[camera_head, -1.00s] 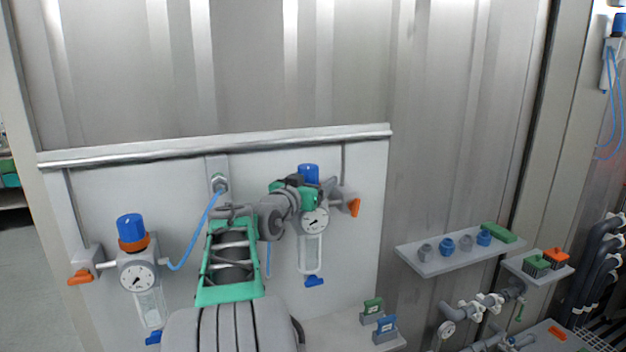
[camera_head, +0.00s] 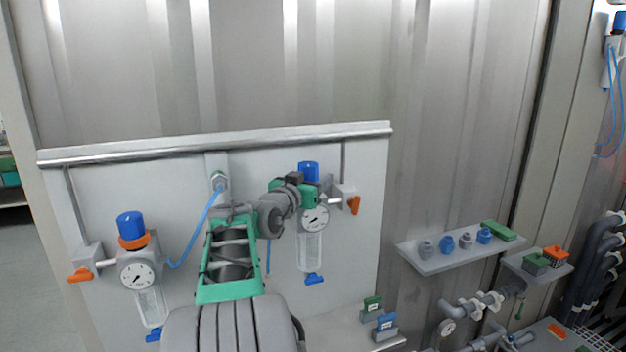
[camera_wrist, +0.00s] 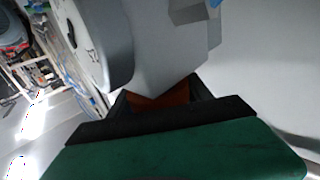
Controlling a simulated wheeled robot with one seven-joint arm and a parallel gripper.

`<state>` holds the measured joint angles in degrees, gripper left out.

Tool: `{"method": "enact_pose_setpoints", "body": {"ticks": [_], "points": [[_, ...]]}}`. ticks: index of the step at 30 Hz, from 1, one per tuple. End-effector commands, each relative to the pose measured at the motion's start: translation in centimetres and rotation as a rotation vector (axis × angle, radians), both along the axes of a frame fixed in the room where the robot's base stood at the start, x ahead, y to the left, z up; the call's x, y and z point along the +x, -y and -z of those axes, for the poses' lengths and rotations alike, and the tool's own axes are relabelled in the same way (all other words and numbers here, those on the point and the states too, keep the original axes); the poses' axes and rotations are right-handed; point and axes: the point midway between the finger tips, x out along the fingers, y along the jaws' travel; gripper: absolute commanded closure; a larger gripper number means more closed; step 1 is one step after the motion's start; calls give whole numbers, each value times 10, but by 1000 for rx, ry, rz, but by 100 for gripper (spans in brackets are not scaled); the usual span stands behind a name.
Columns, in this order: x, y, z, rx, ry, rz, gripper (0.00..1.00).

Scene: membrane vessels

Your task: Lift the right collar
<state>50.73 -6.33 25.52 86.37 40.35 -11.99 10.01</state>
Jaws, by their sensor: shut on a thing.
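The right regulator has a blue knob (camera_head: 308,171), a round gauge (camera_head: 315,219) and a clear bowl below. Its orange collar shows in the wrist view (camera_wrist: 162,101) between the dark fingertips of my gripper (camera_wrist: 160,103). My gripper is shut on this collar, just under the knob. In the head view my gripper (camera_head: 306,187) covers the collar, so its height on the regulator cannot be told. The left regulator has a blue knob (camera_head: 130,225) with an orange collar (camera_head: 133,243) under it, and my gripper is well away from it.
A blue hose (camera_head: 195,232) runs from a fitting on the panel to the left regulator, close to my arm. Orange valve handles stand at the far left (camera_head: 81,275) and right (camera_head: 354,205). A shelf (camera_head: 430,267) with small parts is at the right.

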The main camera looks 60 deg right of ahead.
Motion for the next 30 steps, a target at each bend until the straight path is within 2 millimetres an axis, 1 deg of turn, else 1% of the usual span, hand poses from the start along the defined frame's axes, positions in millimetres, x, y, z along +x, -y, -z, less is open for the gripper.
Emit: {"method": "enact_pose_setpoints", "body": {"ticks": [3, 10, 15, 21, 22, 27, 29, 30], "points": [[0, 0, 0, 0, 0, 0, 100], [0, 0, -1, 0, 1, 0, 100], [0, 0, -14, -2, 2, -1, 100], [0, 0, -17, -5, 2, -1, 100], [0, 0, -17, -5, 2, -1, 40], [0, 0, -16, -3, 1, -1, 26], [0, 0, -15, -2, 1, -1, 21], [0, 0, -15, -2, 1, -1, 20]]}}
